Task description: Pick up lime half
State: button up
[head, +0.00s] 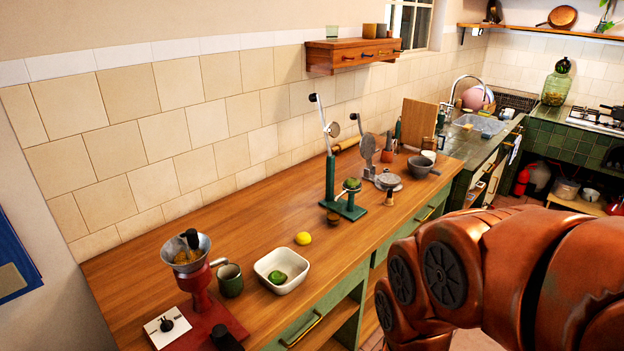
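A green lime piece (278,277) lies in a white square dish (262,267) near the front of the wooden counter. Another green, lime-like piece (351,184) sits on the green citrus press (332,178) farther back. Both are small, and I cannot tell for sure which is a cut half. My copper-coloured arm fills the lower right of the head view. Its gripper is out of the frame.
A yellow lemon (303,238) lies behind the dish. A green mug (230,280) and a red grinder (200,290) stand left of it. A grey mortar (420,166) and tortilla press (387,181) stand farther back.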

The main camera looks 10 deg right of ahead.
aim_at(350, 182)
jog(key=u, duration=0.4)
jog(key=i, duration=0.9)
jog(key=z, duration=0.3)
